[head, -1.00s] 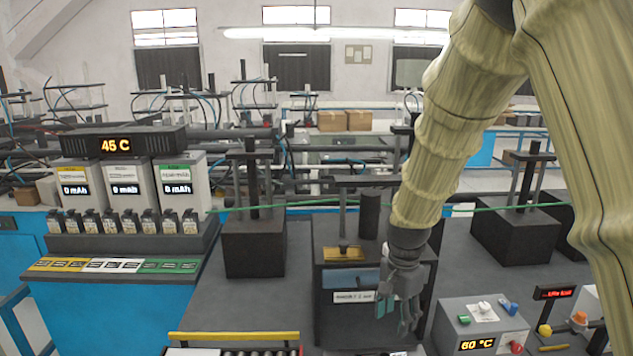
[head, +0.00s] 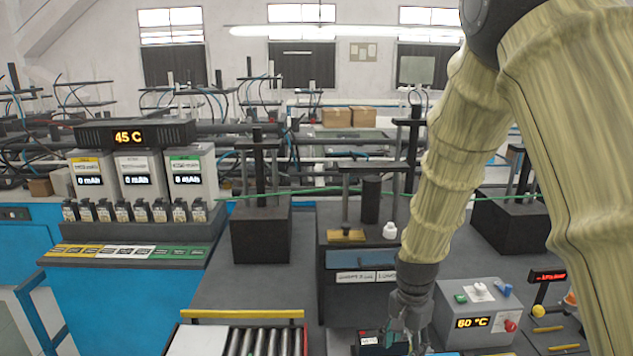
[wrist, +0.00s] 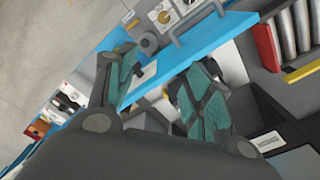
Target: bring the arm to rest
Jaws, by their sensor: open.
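My arm, in a pale ribbed sleeve, hangs down the right side of the head view. At its end my gripper (head: 405,328) points down, low in the picture, just left of the grey 60 °C box (head: 472,312). In the wrist view my gripper (wrist: 163,90) shows two teal-padded fingers spread well apart. I see nothing held between them; a blue-edged bench panel (wrist: 175,62) shows behind. A small dark box with a red part (head: 378,342) is close to the fingertips in the head view; I cannot tell whether they touch.
A dark machine with a drawer (head: 362,258) stands behind the gripper, a white knob-like piece (head: 390,231) on top. A roller conveyor (head: 250,340) is at the front left. A battery rack (head: 140,228) stands at the left. The grey bench between them is mostly clear.

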